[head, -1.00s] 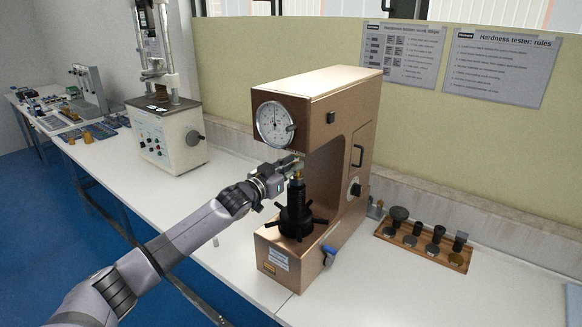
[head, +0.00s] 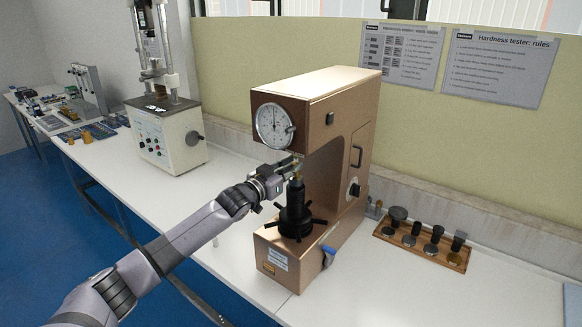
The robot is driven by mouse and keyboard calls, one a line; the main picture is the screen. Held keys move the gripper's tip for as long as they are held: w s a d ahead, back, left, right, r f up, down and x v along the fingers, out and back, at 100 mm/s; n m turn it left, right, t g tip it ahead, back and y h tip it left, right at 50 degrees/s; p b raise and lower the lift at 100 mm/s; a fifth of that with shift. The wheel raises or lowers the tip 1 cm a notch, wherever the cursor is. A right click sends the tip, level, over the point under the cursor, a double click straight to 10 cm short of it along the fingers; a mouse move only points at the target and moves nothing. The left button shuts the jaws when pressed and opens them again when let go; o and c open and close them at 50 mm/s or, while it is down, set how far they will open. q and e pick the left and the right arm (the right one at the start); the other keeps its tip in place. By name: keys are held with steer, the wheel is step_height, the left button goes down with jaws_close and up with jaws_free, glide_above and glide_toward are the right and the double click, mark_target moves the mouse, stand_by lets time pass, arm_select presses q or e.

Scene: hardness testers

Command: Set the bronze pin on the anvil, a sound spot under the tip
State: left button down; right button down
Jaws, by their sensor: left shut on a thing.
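The copper-coloured hardness tester (head: 345,110) stands on the white bench, with its round dial (head: 274,125) facing me. Its black screw column with spoked handwheel (head: 296,215) rises under the head. My left gripper (head: 291,166) is at the top of the column, just below the tester's head. It is shut on the bronze pin (head: 297,177), a small brass-coloured piece that shows at the column's top. The anvil face and the tip are too small and too covered by the gripper to make out. I cannot tell whether the pin touches the anvil. My right gripper is not in view.
A wooden tray (head: 423,247) with several dark anvils and discs lies to the right of the tester. A blue lever (head: 328,250) sticks out at the tester's base. A second, pale testing machine (head: 165,135) stands at the left. Bare bench lies between the machines.

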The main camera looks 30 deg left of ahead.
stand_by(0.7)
arm_select(q)
steer(key=c, duration=1.4)
jaws_free()
steer(key=shift+f, duration=0.1)
steer(key=shift+c, duration=0.3)
steer(key=shift+c, duration=0.9)
steer(key=shift+s, duration=0.15)
steer(key=s+p, duration=0.3)
steer(key=s, duration=0.3)
steer(key=shift+s+a+r, duration=0.25)
steer(key=shift+s, duration=0.15)
